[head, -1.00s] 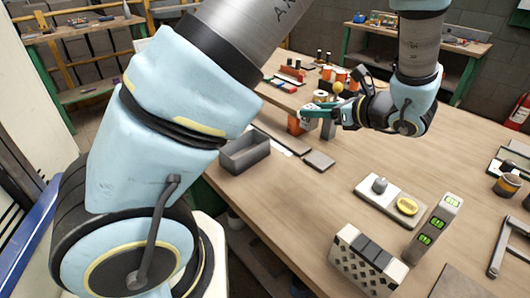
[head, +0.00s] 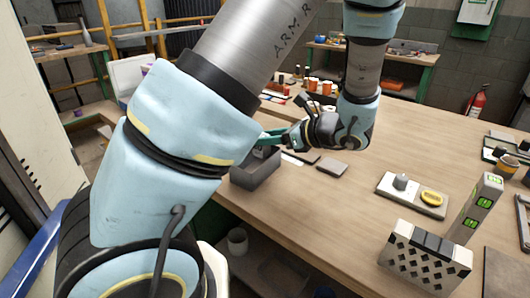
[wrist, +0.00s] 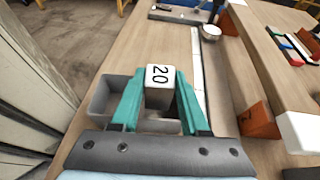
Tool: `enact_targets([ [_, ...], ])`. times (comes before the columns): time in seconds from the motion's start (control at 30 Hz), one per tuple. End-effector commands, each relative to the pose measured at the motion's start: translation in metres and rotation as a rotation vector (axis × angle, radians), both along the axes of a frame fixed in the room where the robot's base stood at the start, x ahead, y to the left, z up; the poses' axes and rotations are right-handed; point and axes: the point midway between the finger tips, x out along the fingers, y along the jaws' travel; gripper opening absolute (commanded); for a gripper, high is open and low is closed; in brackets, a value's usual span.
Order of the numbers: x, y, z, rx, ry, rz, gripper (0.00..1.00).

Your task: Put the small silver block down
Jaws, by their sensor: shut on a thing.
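A small silver block (wrist: 159,76) with a pale face marked "20" sits between the teal fingers of my gripper (wrist: 158,92) in the wrist view. The gripper is shut on it. Behind and beneath the block in that view is an open grey bin (wrist: 99,97). In the head view my gripper (head: 268,141) is at the bin's (head: 258,178) far side, over its opening. My arm hides part of the bin and gripper there. I cannot tell the height of the block above the bin floor.
A flat dark plate (head: 332,166) lies right of the bin. A grey tray (head: 412,198) with a yellow item, a perforated hollow brick (head: 425,262) and an upright level (head: 477,208) stand at front right. Orange blocks (wrist: 258,119) stand right in the wrist view.

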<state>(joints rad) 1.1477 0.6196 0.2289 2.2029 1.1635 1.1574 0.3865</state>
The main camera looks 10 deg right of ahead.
Motion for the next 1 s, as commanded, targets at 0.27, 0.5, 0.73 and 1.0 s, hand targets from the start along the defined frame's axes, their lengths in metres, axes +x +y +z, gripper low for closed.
enact_targets([
  [0.27, 0.000, 0.000, -0.036, 0.004, 0.001, 0.000, 0.00],
  [0.5, 0.000, 0.000, -0.039, 0.001, -0.001, 0.000, 0.00],
  [0.73, 0.000, 0.000, -0.043, 0.001, 0.000, 0.000, 0.48],
  [1.0, 0.000, 0.000, -0.042, 0.001, 0.000, 0.000, 0.57],
])
